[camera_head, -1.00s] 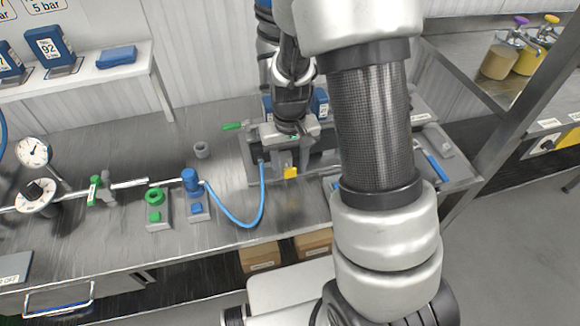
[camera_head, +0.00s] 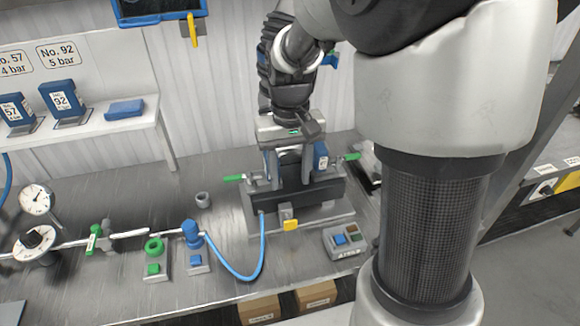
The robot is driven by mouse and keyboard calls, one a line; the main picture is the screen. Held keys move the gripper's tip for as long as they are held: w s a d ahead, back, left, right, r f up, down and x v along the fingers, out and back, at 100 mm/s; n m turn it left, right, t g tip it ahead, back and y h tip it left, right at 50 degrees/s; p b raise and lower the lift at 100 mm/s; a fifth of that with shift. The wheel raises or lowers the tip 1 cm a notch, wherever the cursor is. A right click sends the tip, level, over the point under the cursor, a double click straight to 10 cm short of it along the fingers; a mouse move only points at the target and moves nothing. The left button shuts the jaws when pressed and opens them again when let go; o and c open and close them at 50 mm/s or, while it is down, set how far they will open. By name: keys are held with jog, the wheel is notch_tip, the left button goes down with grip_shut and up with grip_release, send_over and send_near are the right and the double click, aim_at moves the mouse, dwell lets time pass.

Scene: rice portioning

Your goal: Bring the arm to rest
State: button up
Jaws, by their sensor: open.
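My gripper (camera_head: 290,178) points down above the dark fixture (camera_head: 328,192) on the steel bench. Its two grey fingers are spread apart, and I see nothing held between them. Part of the fixture's dark block shows behind and between the fingers; I cannot tell whether they touch it. My arm rises from the gripper, and its large white and black links fill the right of the view, hiding the bench's right part.
The bench (camera_head: 100,195) carries a gauge (camera_head: 36,199), a blue valve fitting (camera_head: 192,235), a green ring fitting (camera_head: 154,247) and a blue hose (camera_head: 240,275). A shelf (camera_head: 100,127) holds blue blocks at left. Cardboard boxes sit below.

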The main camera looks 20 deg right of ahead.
jog(key=shift+r, duration=0.85)
jog(key=s+r+t+p, duration=0.2)
jog(key=s+r+t, duration=0.3)
jog(key=s+r, duration=0.7)
jog(key=s, duration=0.3)
jog(key=shift+s+r+t, duration=0.2)
jog(key=shift+r+t, duration=0.1)
jog(key=shift+r, duration=0.1)
dwell(0.5)
